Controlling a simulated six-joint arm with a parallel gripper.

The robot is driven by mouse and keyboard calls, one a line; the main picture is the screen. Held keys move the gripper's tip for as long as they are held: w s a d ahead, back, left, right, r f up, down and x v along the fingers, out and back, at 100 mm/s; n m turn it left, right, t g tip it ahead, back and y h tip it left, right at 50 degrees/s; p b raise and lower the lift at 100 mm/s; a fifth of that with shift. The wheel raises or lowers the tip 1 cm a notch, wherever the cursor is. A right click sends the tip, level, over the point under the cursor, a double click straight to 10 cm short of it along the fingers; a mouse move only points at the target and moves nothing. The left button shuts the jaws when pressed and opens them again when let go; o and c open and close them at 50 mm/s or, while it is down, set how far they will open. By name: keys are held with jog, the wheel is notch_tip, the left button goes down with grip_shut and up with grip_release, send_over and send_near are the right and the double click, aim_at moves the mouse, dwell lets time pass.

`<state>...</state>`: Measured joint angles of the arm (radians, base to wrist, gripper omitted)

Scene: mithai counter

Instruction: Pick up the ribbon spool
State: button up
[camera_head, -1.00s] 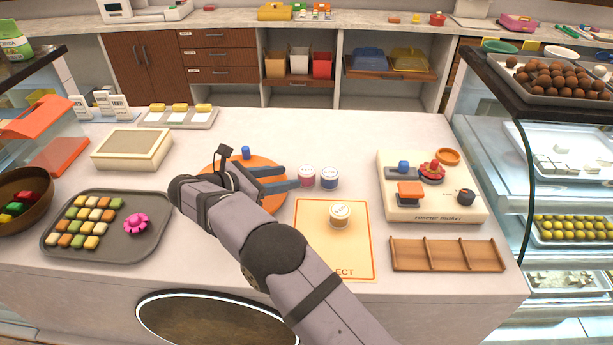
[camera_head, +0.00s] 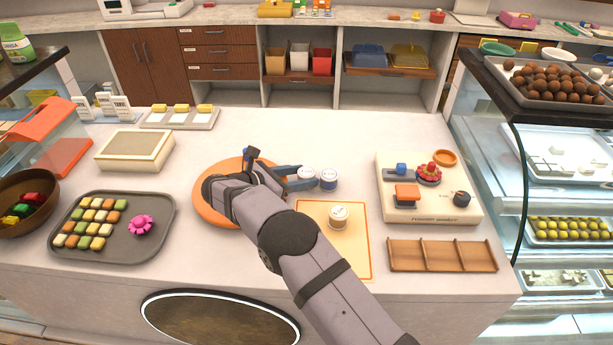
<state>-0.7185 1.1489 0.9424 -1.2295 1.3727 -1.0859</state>
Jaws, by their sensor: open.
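Several small round spools with pale labelled tops stand on the counter. A pinkish one (camera_head: 306,174) is partly covered by my fingers; a blue one (camera_head: 329,179) stands just right of it. A cream one (camera_head: 338,216) stands on the orange-bordered mat (camera_head: 353,250). Which of them is the ribbon spool I cannot tell for sure. My gripper (camera_head: 304,179) is open, its bluish fingers pointing right, with the pinkish spool at or between their tips. Contact cannot be made out.
An orange disc (camera_head: 209,205) lies under my wrist. The rosette maker (camera_head: 430,207) and a wooden divided tray (camera_head: 443,255) are at the right. A grey sweets tray (camera_head: 160,216) is at the left. The counter behind the spools is clear.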

aim_at(303, 174)
jog(key=c, duration=0.7)
jog(key=shift+r, duration=0.15)
notch_tip(303, 174, up, 10)
jog(key=b, duration=0.2)
jog(key=shift+b, duration=0.3)
jog(key=shift+w+d, duration=0.15)
jog(key=shift+d, duration=0.15)
jog(key=w+d+r+p, duration=0.2)
jog(key=w+d+p, duration=0.2)
jog(key=d, duration=0.7)
jog(key=w+d+r+p, duration=0.25)
jog(key=w+d, duration=0.25)
jog(key=d, duration=0.5)
jog(key=s+d+f+p, duration=0.2)
jog(key=d+p, duration=0.3)
jog(key=d, duration=1.3)
jog(key=shift+d+f, duration=0.25)
jog(key=shift+f, duration=0.3)
